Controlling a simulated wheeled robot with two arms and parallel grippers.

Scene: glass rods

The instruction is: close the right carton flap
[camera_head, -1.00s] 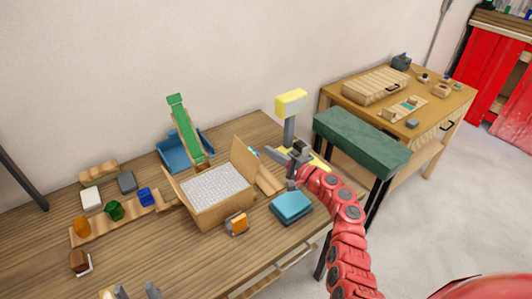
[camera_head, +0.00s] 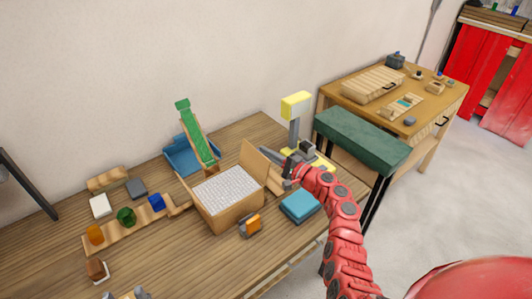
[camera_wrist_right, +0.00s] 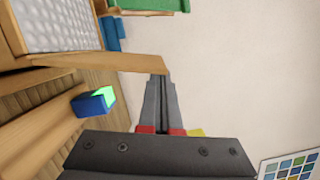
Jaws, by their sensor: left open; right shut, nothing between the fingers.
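The open carton (camera_head: 222,218) stands on the wooden table with a white bubbly lining inside. Its right flap (camera_head: 252,164) stands up, leaning outward. In the right wrist view the flap (camera_wrist_right: 105,63) is a thin tan board running to my fingertips. My right gripper (camera_head: 268,156) is shut and empty beside the flap's outer side. In the wrist view its tips (camera_wrist_right: 160,78) are at the flap's end; whether they touch it I cannot tell. My left gripper (camera_head: 126,294) is open at the bottom edge, partly cut off and away from the carton.
A yellow-topped post (camera_head: 296,105) stands behind my right gripper. A teal box (camera_head: 299,206) and an orange item (camera_head: 250,225) sit in front of the carton's right side. A green slide (camera_head: 196,135) with a blue bin (camera_head: 181,158) is behind it. A blue-green block (camera_wrist_right: 94,102) shows near the flap.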

